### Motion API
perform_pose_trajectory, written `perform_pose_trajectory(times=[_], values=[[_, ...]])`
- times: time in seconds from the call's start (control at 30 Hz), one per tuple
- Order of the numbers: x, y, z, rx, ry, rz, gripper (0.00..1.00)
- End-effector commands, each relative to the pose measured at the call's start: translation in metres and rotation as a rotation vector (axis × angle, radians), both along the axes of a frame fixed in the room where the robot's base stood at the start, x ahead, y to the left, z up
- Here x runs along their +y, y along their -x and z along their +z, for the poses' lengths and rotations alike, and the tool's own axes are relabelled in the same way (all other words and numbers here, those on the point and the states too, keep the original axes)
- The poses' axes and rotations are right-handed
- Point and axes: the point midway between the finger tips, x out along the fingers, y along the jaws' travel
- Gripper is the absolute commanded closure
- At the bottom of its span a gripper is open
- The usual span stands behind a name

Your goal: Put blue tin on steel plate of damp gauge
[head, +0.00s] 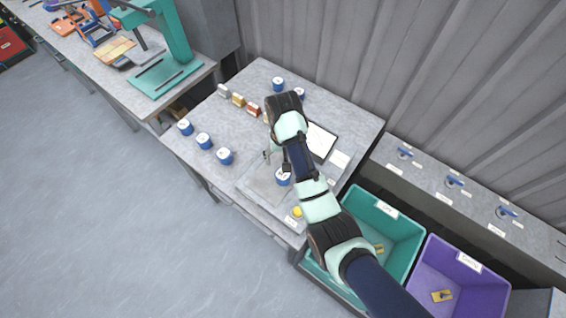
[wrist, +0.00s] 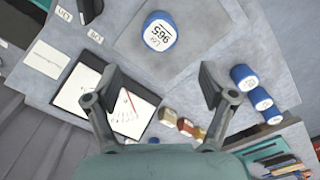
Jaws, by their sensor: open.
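A blue tin with a white lid marked "Lot 965" (wrist: 160,32) stands upright on the grey steel plate (wrist: 205,40) in the wrist view. In the head view this tin (head: 283,178) is partly hidden by my arm, and the plate (head: 258,186) shows to its left. The gauge's white dial with a red needle (wrist: 122,108) lies beside the plate; it also shows in the head view (head: 320,141). My gripper (wrist: 160,80) is open and empty, its fingers apart and clear of the tin. In the head view my gripper (head: 275,157) is over the plate's back side.
A row of blue tins (head: 204,141) stands at the table's left. Two more tins (head: 278,84) are at the back. Small boxes (head: 238,99) stand mid-table. A yellow button (head: 297,212) is at the front; green (head: 395,214) and purple (head: 492,286) bins are right.

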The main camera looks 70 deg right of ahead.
Motion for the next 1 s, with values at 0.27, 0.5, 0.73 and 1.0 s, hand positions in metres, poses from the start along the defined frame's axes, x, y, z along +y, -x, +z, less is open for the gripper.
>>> perform_pose_trajectory(times=[0.27,0.5,0.73,1.0], values=[[0.000,0.000,0.003,0.000,-0.001,0.000,0.17],[0.001,-0.001,0.003,0.000,0.001,0.002,0.17],[0.098,-0.091,0.026,-0.214,0.213,0.314,0.17],[0.339,-0.132,0.143,-0.784,0.541,0.863,0.17]])
